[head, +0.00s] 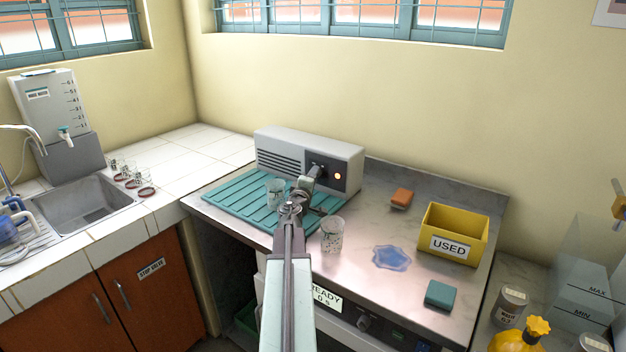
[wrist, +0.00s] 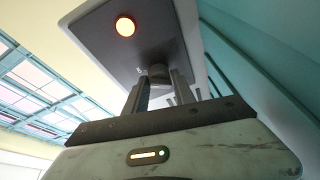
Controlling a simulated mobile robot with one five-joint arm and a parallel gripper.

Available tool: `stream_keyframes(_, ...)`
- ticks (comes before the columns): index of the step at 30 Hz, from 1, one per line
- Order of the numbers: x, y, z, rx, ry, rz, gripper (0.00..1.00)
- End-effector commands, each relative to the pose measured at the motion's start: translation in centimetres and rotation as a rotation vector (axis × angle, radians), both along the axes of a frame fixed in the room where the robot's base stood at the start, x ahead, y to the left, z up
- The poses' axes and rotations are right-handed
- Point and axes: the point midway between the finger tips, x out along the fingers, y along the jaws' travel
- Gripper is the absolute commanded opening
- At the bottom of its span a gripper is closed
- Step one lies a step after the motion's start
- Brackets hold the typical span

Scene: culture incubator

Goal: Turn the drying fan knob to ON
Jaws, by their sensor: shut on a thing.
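The drying fan is a pale grey box (head: 290,150) with a louvred front, at the back of the steel counter. Its dark control panel (head: 322,168) carries the knob and a lit orange lamp (head: 337,176). In the wrist view the panel (wrist: 105,55) shows the lamp (wrist: 125,26) glowing and the dark round knob (wrist: 158,74). My gripper (wrist: 160,90) has its two fingers on either side of the knob, shut on it. In the head view my gripper (head: 313,172) reaches the panel and hides most of the knob. The knob's marking is too small to read.
A teal ribbed mat (head: 225,197) with a speckled beaker (head: 274,192) lies before the fan. Another beaker (head: 332,235) stands right of my arm. A blue puddle (head: 391,257), an orange sponge (head: 401,198), a teal sponge (head: 440,294) and a yellow USED bin (head: 480,245) are further right.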

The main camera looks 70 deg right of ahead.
Motion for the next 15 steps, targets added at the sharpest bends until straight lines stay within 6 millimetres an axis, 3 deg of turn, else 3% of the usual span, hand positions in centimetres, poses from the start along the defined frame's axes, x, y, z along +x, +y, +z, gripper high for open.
stream_keyframes(10, -0.04, -0.02, 0.04, -0.001, -0.003, -0.001, 0.00)
stream_keyframes(11, -0.05, -0.02, 0.04, -0.001, -0.003, -0.001, 0.39)
stream_keyframes(12, -0.05, -0.02, 0.04, -0.001, -0.003, -0.001, 0.50)
stream_keyframes(15, -0.05, -0.02, 0.03, -0.001, -0.002, -0.001, 0.51)
